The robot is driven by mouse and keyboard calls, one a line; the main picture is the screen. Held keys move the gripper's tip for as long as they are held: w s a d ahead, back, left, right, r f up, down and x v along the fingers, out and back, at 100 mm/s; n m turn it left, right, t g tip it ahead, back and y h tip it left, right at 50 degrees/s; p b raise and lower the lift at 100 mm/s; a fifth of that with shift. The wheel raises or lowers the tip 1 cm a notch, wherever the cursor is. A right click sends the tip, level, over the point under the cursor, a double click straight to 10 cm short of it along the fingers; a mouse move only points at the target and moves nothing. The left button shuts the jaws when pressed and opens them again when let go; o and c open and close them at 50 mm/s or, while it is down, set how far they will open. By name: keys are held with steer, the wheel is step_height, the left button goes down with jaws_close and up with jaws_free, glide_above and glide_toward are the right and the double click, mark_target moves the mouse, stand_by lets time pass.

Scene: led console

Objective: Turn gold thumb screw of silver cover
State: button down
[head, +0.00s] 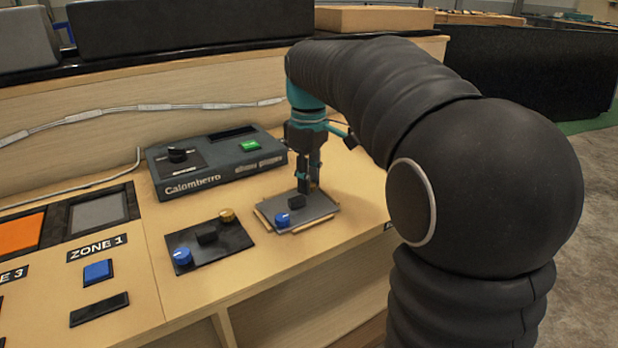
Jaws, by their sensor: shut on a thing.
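The silver cover (318,211) is a grey plate lying on a light wooden base on the bench. My gripper (308,187) points straight down over the back right part of the cover. It is shut on the gold thumb screw (314,185), of which only a small gold bit shows beside the fingers. The rest of the screw is hidden by the fingers.
Left of the cover lies a black plate (225,243) with a blue knob, a black block and a gold screw (227,215). A dark Calomberro box (215,165) with a green button stands behind. A blue button (98,271) is further left. Bare wood lies right of the cover.

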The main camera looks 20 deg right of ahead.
steer(key=n, duration=0.4)
steer(key=shift+f+n, duration=0.2)
steer(key=shift+n, duration=0.1)
steer(key=shift+s+a+n, duration=0.1)
steer(key=shift+s+n, duration=0.05)
steer(key=shift+n, duration=2.35)
steer(key=c, duration=0.9)
jaws_free()
steer(key=shift+c, duration=0.2)
steer(key=shift+r, duration=0.1)
step_height(320, 180, up, 12)
